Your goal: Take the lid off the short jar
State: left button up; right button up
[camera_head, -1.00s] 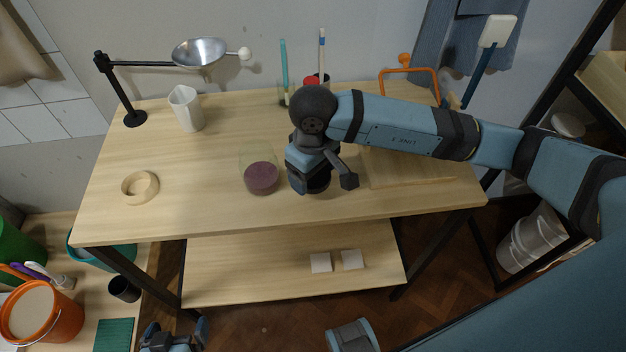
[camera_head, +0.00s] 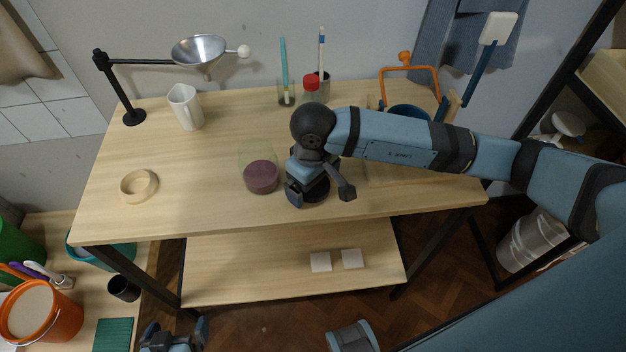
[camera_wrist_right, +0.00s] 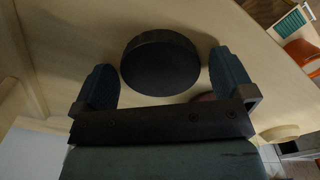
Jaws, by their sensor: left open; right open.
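A dark round lid (camera_wrist_right: 160,62) shows from above in the right wrist view, between the two fingers of my right gripper (camera_wrist_right: 166,68). The fingers are open, one on each side, with visible gaps to the lid. In the head view my right gripper (camera_head: 308,182) is over the front middle of the table, and the dark lid (camera_head: 318,192) shows partly beneath it. The short jar's body is hidden under the lid and gripper. My left gripper (camera_head: 174,334) is open and empty, low in front of the table.
A clear glass with purple contents (camera_head: 261,176) stands close left of my right gripper. A red-capped bottle (camera_head: 311,90), brush holders and a blue bowl (camera_head: 408,112) are behind. The table's (camera_head: 200,205) front left is clear.

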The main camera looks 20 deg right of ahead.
jog(key=shift+r, duration=0.4)
notch_tip(320, 180, up, 12)
jog(key=shift+f, duration=0.25)
